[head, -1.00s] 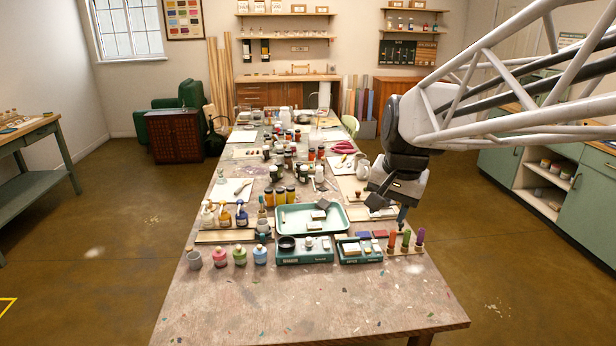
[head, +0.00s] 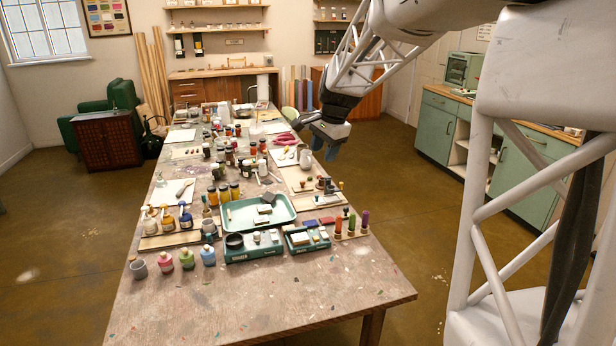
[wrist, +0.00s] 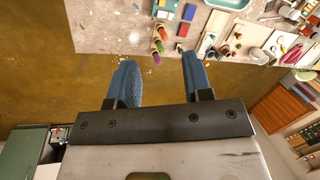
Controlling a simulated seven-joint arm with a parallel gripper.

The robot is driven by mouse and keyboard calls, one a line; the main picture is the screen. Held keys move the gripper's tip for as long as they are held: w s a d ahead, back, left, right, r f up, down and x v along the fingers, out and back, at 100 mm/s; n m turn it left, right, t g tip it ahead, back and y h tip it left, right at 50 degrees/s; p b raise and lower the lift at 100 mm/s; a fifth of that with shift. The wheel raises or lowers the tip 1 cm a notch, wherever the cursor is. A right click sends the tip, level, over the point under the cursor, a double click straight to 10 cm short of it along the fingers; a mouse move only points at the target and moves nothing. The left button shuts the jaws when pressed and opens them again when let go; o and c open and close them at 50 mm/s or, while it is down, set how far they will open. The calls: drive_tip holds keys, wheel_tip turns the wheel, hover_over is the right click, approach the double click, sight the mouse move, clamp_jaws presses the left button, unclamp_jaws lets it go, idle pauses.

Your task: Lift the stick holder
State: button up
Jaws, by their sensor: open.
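The stick holder (head: 351,236) is a small light wooden rack with upright sticks in green, orange-brown and purple. It stands near the right edge of the table, right of the small green trays. In the wrist view the holder (wrist: 160,46) shows beyond the fingertips, near the table edge. My gripper (head: 325,148) hangs in the air above and behind the holder in the head view, clear of it. Its two blue fingers (wrist: 157,66) are spread apart with nothing between them.
A large green tray (head: 232,226) and two small labelled trays (head: 254,254) stand left of the holder. A wooden stamp rack (head: 325,190) is behind it. Small bottles (head: 187,259) line the left. The front of the table (head: 250,300) is clear.

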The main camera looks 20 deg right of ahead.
drive_tip(key=w+d+f+m+y, duration=0.1)
drive_tip(key=w+d+f+m, duration=0.4)
drive_tip(key=w, duration=0.5)
drive_tip(key=w+d+f+m, duration=0.2)
drive_tip(key=w+d+f, duration=0.55)
drive_tip(key=w, duration=0.25)
drive_tip(key=w+d+f+m+y, duration=0.1)
drive_tip(key=w+d+f+m, duration=0.45)
drive_tip(key=w, duration=0.55)
drive_tip(key=m, duration=0.1)
approach(334, 187)
drive_tip(key=d, duration=0.3)
drive_tip(key=shift+s+r+t, duration=0.35)
drive_tip(key=shift+s+t, duration=0.05)
drive_tip(key=shift+x, duration=3.9)
clamp_jaws()
